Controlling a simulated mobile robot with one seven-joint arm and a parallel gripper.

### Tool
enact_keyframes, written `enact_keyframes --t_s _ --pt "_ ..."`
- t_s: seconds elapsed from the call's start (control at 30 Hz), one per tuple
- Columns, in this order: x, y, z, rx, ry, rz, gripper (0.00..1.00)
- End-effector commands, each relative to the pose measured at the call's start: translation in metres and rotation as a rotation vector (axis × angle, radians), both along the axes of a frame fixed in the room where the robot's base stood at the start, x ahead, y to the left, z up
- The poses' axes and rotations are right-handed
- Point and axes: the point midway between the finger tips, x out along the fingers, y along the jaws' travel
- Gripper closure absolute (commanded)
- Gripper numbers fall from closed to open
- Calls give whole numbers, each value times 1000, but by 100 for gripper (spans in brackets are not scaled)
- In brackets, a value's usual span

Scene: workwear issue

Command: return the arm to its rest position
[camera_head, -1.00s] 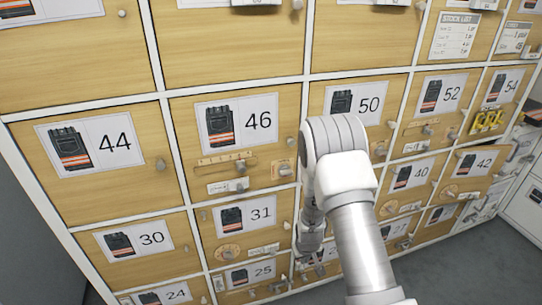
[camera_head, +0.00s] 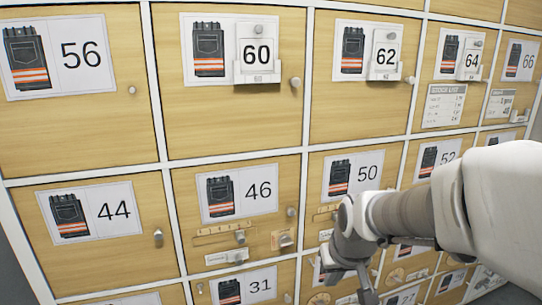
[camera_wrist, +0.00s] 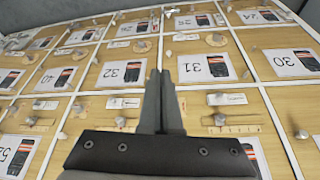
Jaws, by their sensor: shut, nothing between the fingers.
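My gripper (camera_wrist: 160,76) shows in the wrist view with its two dark fingers together and nothing between them. It is in front of the locker wall, over the area between the doors labelled 32 (camera_wrist: 130,71) and 31 (camera_wrist: 203,67), which appear upside down in layout there. In the head view my arm (camera_head: 400,215) reaches in from the right and bends down in front of the lower doors, covering part of the area below door 50 (camera_head: 352,174). Whether the fingers touch a door cannot be told.
The wall holds several wooden doors with trouser pictures, knobs and white dividers. Door 46 (camera_head: 240,192) has a latch and a small plate. Number cards stand in holders on door 60 (camera_head: 258,54) and door 62 (camera_head: 385,54). Stock list sheets (camera_head: 444,105) hang at the right.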

Motion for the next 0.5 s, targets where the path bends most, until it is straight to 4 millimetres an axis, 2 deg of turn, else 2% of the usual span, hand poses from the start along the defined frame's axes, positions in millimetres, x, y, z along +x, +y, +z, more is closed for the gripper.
enact_keyframes --t_s 0.03,0.2,0.5 --pt "-12 -2 14 2 -15 -6 100" --pt "-55 -7 45 8 -38 -28 100" --pt "-128 -14 74 7 -73 -65 100"
